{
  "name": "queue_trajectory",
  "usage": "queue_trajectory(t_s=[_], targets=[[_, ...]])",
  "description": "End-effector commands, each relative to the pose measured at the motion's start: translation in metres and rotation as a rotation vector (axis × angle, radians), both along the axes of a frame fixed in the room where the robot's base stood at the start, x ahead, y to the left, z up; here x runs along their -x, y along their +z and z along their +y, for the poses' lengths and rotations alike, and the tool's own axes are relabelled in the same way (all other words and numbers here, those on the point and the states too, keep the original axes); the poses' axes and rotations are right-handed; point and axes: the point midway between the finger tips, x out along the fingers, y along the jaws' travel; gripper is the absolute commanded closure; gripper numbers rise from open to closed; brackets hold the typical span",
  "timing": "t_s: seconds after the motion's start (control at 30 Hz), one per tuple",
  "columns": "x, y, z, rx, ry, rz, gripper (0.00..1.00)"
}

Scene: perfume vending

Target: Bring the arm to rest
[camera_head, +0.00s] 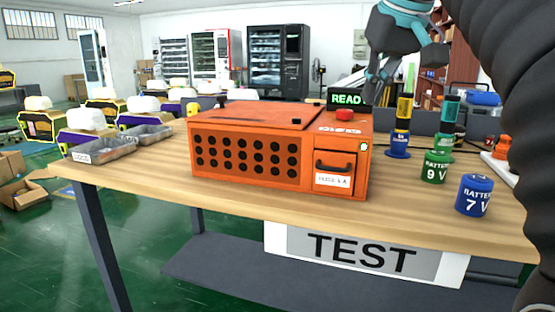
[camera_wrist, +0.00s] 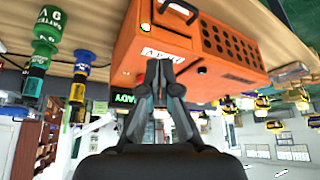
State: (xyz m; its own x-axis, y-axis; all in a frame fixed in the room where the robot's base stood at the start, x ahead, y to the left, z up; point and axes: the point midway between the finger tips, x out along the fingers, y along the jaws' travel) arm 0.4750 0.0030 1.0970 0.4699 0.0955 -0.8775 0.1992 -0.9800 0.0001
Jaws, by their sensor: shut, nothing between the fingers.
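My gripper (camera_head: 374,88) is in the air at the upper right of the head view, above the table's far side. Its fingers appear just beside the green-lit "READ" display (camera_head: 346,97) of an orange test box (camera_head: 252,150). In the wrist view, which looks upside down, my gripper (camera_wrist: 160,62) has its fingertips together with nothing between them. The orange box (camera_wrist: 160,45) shows beyond the fingers there. The box has a red button (camera_head: 345,115), a small drawer with a handle (camera_head: 333,160) and a round-holed front.
A green 9 V battery (camera_head: 434,167) and a blue 7 V battery (camera_head: 475,196) stand on the wooden table (camera_head: 400,203) right of the box. Blue and green bulb-like stands (camera_head: 400,125) are behind them. Metal trays (camera_head: 103,147) lie at left. The table's front strip is clear.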

Motion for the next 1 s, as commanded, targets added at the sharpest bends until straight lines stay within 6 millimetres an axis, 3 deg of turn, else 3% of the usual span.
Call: queue_trajectory(t_s=[0.37, 0.57, 0.77, 1.0], targets=[[0.012, -0.026, 0.007, -0.005, -0.017, 0.003, 1.00], [0.022, -0.050, 0.006, -0.007, -0.042, 0.005, 1.00], [0.044, -0.097, 0.005, -0.010, -0.080, 0.009, 1.00], [0.083, -0.179, 0.003, -0.009, -0.131, 0.010, 1.00]])
